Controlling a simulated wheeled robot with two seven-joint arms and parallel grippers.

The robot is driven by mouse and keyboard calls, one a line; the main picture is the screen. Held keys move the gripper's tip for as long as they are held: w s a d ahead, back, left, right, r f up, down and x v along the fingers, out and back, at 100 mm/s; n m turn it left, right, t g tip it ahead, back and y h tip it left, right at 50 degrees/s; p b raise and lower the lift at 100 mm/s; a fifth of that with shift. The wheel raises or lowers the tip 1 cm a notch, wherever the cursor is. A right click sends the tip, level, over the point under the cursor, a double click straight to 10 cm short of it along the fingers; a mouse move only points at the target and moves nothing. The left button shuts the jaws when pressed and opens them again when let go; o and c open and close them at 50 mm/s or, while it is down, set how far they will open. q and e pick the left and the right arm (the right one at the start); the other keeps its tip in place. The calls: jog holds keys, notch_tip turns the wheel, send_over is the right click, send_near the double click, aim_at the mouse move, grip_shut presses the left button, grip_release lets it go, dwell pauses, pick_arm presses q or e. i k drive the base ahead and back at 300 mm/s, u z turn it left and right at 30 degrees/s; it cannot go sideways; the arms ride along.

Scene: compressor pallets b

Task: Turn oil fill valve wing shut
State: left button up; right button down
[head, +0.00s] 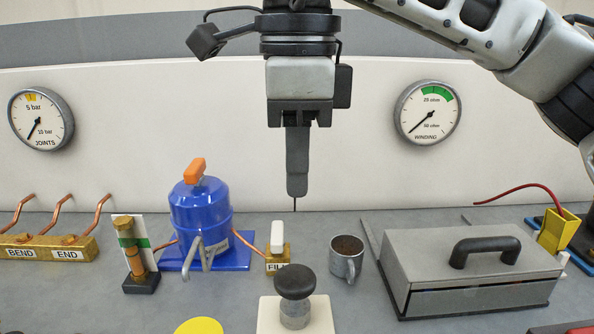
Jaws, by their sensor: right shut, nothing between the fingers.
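The oil fill valve is a small brass block (278,263) labelled FILL, just right of the blue compressor (201,215). Its white wing (277,237) stands on top of the block and looks narrow from here; I cannot tell exactly which way it is turned. A copper pipe (246,243) runs from the compressor side to the block. My right gripper (297,188) points straight down, shut and empty, above and slightly right of the wing, apart from it. My left gripper is not in view.
A metal mug (346,260) stands right of the valve, and a black knob (295,283) on a pale base stands in front. A grey box (470,265) with a black handle fills the right. A sight gauge (136,255) and brass BEND/END block (50,248) are left.

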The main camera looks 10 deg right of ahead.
aim_at(277, 243)
jog(key=k, duration=1)
